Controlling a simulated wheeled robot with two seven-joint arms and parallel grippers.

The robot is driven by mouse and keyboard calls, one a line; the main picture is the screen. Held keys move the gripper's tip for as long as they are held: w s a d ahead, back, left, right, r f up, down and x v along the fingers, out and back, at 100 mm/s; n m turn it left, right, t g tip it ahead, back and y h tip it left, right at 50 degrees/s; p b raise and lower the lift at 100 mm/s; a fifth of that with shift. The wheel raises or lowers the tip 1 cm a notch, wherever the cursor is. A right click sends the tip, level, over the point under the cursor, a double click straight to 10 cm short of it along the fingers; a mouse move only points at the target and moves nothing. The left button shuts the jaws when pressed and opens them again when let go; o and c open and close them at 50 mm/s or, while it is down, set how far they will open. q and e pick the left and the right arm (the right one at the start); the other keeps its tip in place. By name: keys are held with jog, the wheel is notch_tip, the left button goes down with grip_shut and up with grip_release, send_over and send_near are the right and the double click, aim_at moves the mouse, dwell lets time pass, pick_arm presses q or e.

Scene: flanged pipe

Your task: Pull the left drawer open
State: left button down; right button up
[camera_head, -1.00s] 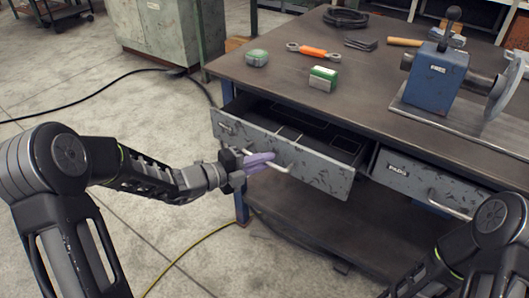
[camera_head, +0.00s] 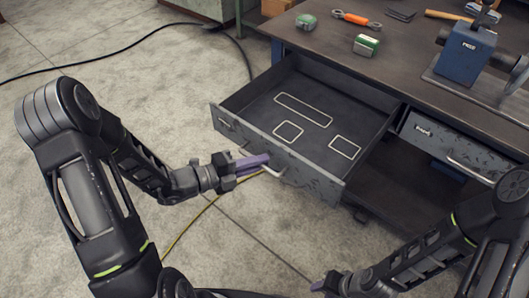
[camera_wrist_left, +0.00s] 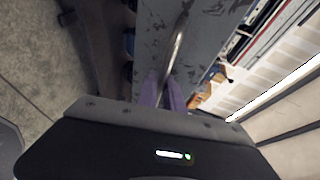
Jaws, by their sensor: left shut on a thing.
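The left drawer (camera_head: 240,127) is pulled well out from under the workbench. It looks empty, with white outlines on its dark floor. My left gripper (camera_head: 262,163) is shut on the bar handle (camera_head: 275,172) at the drawer's front. In the left wrist view its purple fingers (camera_wrist_left: 165,92) are on either side of the handle (camera_wrist_left: 177,45). My right gripper (camera_head: 322,286) is at the bottom of the head view, low and away from the bench; its jaws are too small and cut off to judge.
The right drawer (camera_head: 460,150) is closed. On the bench top (camera_head: 330,60) lie two green boxes, an orange-handled tool (camera_head: 357,19), a hammer and a blue vise (camera_head: 463,52). A yellow cable (camera_head: 190,228) lies on the floor, which is open at left.

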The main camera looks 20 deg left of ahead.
pick_arm(q)
jog(key=c, duration=1.5)
grip_release()
jog(key=v, duration=0.7)
jog(key=shift+s+a+p, duration=0.2)
jog(key=shift+s+p, duration=0.1)
jog(key=shift+r, duration=0.15)
